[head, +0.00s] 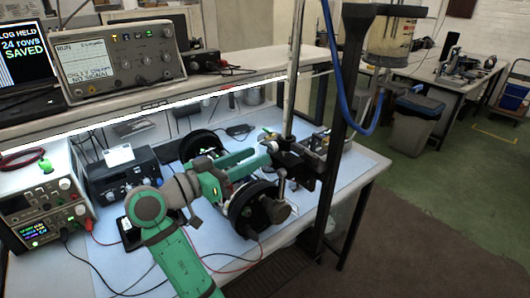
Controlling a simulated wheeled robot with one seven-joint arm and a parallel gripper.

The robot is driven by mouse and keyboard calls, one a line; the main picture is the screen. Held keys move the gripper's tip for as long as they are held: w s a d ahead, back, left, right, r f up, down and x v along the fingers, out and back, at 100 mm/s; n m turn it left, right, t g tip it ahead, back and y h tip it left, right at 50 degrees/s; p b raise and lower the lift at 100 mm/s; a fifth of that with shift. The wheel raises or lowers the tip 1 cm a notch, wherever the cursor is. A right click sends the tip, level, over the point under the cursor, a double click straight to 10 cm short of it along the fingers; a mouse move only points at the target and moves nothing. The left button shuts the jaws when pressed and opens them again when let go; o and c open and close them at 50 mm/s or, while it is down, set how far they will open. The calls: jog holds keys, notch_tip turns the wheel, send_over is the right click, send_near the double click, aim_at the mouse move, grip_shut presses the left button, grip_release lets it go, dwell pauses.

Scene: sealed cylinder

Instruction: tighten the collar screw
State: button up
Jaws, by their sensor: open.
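My green and grey arm reaches from the bottom of the picture to the stand at the bench's right. My gripper (291,163) is small and dark against the dark clamp parts; it is open, close to the upright metal rod (294,75). Whether it touches the collar there cannot be told. The collar screw cannot be made out among the dark parts. A cylinder-like apparatus with black round end rings (249,206) lies on the blue mat (215,258), partly hidden behind my arm. A brownish knob-like part (277,211) shows at its right end.
A thick black post (337,120) and a blue hose (352,118) stand just right of the rod. A raised shelf (235,80) carries an oscilloscope (116,62). A power supply (48,212) stands left, with loose cables on the mat.

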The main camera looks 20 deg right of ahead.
aim_at(270, 149)
jog(key=shift+x, duration=2.15)
jog(key=shift+c, duration=0.2)
grip_shut()
